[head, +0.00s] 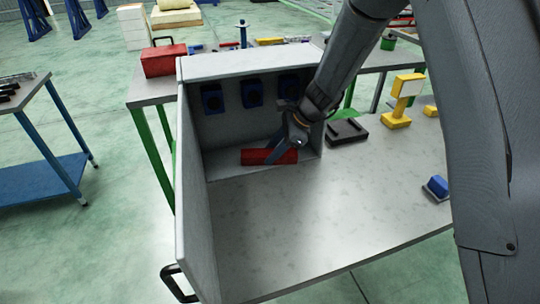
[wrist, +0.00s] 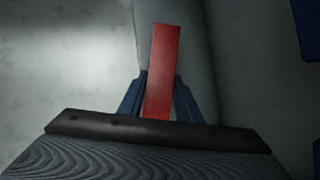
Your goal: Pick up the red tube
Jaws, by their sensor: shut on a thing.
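The red tube (head: 262,157) lies lengthwise at the foot of the grey panel, inside the corner of an open-fronted grey box, in the head view. In the wrist view the red tube (wrist: 163,70) stands out between the fingers and looks like a flat-sided bar. My gripper (head: 270,156) is over the tube's right part, and its blue fingers (wrist: 158,105) are on both sides of the tube, shut on it. The tube's lower end is hidden behind my wrist in the wrist view. Whether it touches the surface beneath I cannot tell.
The grey box (head: 195,200) has a tall left wall and a back panel with several blue fittings (head: 252,93). A black tray (head: 347,132) and a yellow stand (head: 402,100) are to the right. A red toolbox (head: 164,60) is behind.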

